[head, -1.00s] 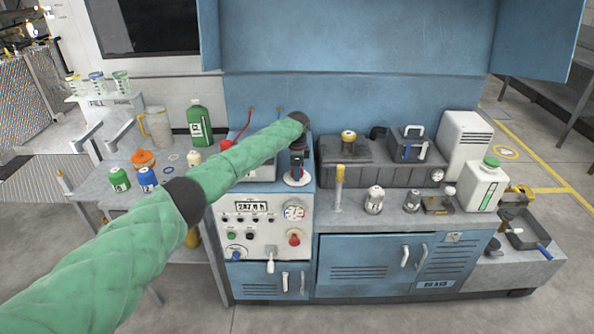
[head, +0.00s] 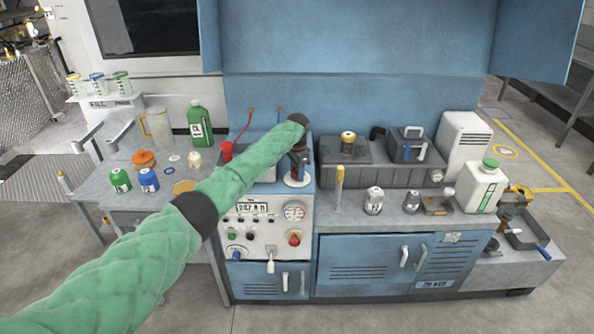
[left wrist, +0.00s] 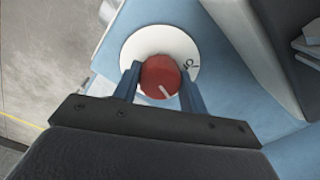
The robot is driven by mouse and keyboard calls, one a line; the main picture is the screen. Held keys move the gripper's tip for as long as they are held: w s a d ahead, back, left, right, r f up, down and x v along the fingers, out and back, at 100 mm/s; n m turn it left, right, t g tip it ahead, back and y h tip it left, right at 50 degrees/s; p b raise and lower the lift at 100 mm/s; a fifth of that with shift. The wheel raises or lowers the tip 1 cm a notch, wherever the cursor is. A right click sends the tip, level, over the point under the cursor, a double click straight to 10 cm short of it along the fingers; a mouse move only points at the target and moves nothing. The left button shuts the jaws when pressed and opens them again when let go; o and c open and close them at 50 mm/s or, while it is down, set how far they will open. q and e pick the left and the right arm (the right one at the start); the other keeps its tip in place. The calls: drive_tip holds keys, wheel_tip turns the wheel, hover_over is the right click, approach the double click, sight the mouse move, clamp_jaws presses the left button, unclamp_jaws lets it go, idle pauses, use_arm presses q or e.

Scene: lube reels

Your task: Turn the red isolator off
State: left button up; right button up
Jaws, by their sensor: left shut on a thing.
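The red isolator is a round red knob (left wrist: 160,77) with a pale pointer line, on a white round plate (left wrist: 186,49) with dark lettering at its right. In the left wrist view my left gripper (left wrist: 158,80) has its two blue fingers on either side of the knob and is shut on it. The pointer line slants toward the lower right. In the head view my left gripper (head: 299,172) points down at the white disc (head: 297,180) on top of the blue control cabinet; the knob is mostly hidden there. My right gripper is not in view.
The cabinet front has a display (head: 252,208), a gauge (head: 294,212) and a red button (head: 294,238). A grey box (head: 345,165) stands right of the gripper. Bottles, including a green one (head: 199,125), stand on the left bench. A pale grey box-like shape is close in the wrist view.

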use_arm(q)
drive_tip(key=shift+d+r+n, duration=0.1)
drive_tip(key=shift+r+n, duration=0.05)
drive_tip(key=shift+n, duration=0.35)
drive_tip(key=n+p, duration=0.1)
drive_tip(key=n, duration=0.2)
drive_tip(key=shift+n+p, duration=0.3)
drive_tip(key=shift+p, duration=0.05)
drive_tip(key=n+p, duration=0.1)
drive_tip(key=n, duration=0.1)
drive_tip(key=shift+n, duration=0.4)
drive_tip(key=shift+w+n+p, duration=0.1)
drive_tip(key=shift+n+p, duration=0.8)
drive_tip(key=shift+n, duration=1.6)
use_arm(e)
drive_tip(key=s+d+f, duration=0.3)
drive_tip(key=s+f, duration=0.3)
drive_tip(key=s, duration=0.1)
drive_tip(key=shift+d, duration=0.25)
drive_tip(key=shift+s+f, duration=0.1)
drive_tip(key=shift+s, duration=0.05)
use_arm(q)
drive_tip(key=o, duration=0.8)
drive_tip(key=shift+c, duration=0.2)
drive_tip(key=shift+o, duration=1.1)
